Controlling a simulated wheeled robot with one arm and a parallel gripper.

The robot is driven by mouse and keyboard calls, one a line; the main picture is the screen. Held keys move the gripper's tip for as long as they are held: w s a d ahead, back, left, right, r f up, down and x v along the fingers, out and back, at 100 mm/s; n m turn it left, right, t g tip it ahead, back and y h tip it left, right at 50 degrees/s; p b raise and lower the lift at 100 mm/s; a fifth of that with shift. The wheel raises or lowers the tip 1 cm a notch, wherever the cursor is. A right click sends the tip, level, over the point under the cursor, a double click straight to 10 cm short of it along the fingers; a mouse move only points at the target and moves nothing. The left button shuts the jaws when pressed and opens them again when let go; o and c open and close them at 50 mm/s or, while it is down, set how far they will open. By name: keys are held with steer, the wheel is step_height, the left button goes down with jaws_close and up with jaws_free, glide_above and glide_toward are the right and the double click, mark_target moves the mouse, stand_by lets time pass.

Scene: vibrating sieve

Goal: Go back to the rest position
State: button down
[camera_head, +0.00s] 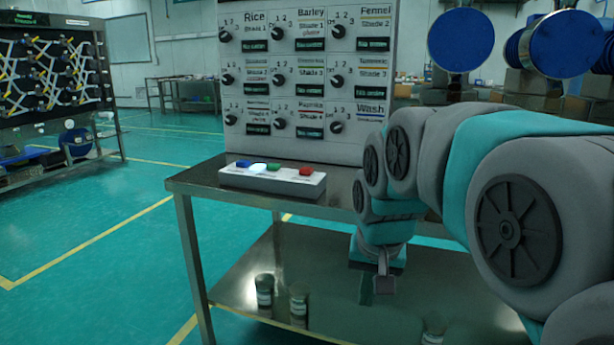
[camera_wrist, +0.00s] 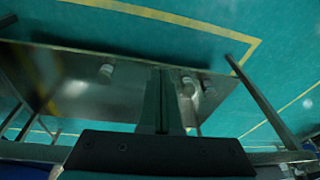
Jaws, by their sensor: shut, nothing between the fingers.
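My gripper (camera_head: 384,288) hangs pointing down at the front of the metal table, in front of the lower shelf (camera_head: 250,275) in the head view. Its fingers are together with nothing between them. In the wrist view the closed fingers (camera_wrist: 160,75) point over the shelf, with small jars on both sides and none touching clearly. My arm reaches in from the right and hides part of the table's right side.
A button box (camera_head: 272,180) with blue, white, green and red buttons lies on the tabletop (camera_head: 205,180). Behind it stands a dial panel (camera_head: 300,60). Jars (camera_head: 264,290) (camera_head: 299,300) (camera_head: 433,332) stand on the lower shelf. Green floor (camera_head: 90,260) at left is clear.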

steer(key=s+d+f+g, duration=0.1)
steer(key=s+f, duration=0.3)
steer(key=s, duration=0.4)
steer(key=s+d+f+n+g, duration=0.1)
steer(key=s+f, duration=0.3)
steer(key=s, duration=0.5)
steer(key=s+d+f+n+g, duration=0.1)
steer(key=s+d+f+g, duration=0.1)
steer(key=s+f, duration=0.3)
steer(key=s, duration=0.3)
steer(key=shift+s+d+g, duration=0.15)
steer(key=shift+d+g, duration=0.15)
steer(key=shift+d, duration=0.05)
